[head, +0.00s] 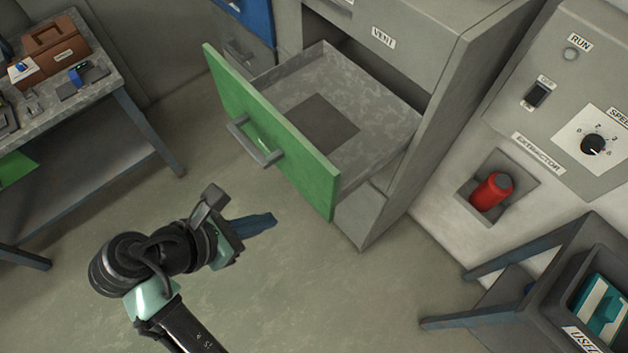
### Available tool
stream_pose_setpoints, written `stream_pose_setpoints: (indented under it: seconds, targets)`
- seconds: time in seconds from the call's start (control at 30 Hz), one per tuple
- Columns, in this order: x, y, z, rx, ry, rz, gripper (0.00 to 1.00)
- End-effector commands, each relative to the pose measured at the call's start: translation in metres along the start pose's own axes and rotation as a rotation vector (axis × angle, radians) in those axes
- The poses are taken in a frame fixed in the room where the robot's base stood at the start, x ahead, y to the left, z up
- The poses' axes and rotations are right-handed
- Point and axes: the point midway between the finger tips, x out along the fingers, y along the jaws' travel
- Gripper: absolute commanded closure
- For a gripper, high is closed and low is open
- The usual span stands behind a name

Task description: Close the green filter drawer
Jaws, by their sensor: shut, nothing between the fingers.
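The green filter drawer (272,132) is pulled well out of the grey cabinet (425,50). Its front is green with a grey bar handle (255,143). Inside, the grey tray shows a darker square on its floor. My gripper (262,222) is shut and empty, low in front of the drawer, below and apart from the green front in the picture. My arm comes up from the bottom of the view.
A workbench (143,128) with a brown toolbox (52,47) stands at left. A blue drawer (250,18) sits behind. At right are the extractor panel (540,120), a red object (491,191) in a recess, and a grey bin (530,320). The floor before the drawer is clear.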

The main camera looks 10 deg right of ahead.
Motion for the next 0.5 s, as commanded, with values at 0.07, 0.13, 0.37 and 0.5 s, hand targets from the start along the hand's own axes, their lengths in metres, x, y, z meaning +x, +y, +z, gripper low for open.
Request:
stream_pose_setpoints:
  seconds: [0.07,0.13,0.37,0.5]
  targets:
    - [-0.004,-0.004,0.003,-0.027,-0.004,-0.016,1.00]
    - [-0.002,-0.005,0.002,-0.035,-0.006,-0.022,1.00]
    - [0.030,-0.007,0.002,-0.035,-0.006,-0.026,1.00]
    - [0.061,-0.007,0.002,-0.034,-0.005,-0.026,1.00]
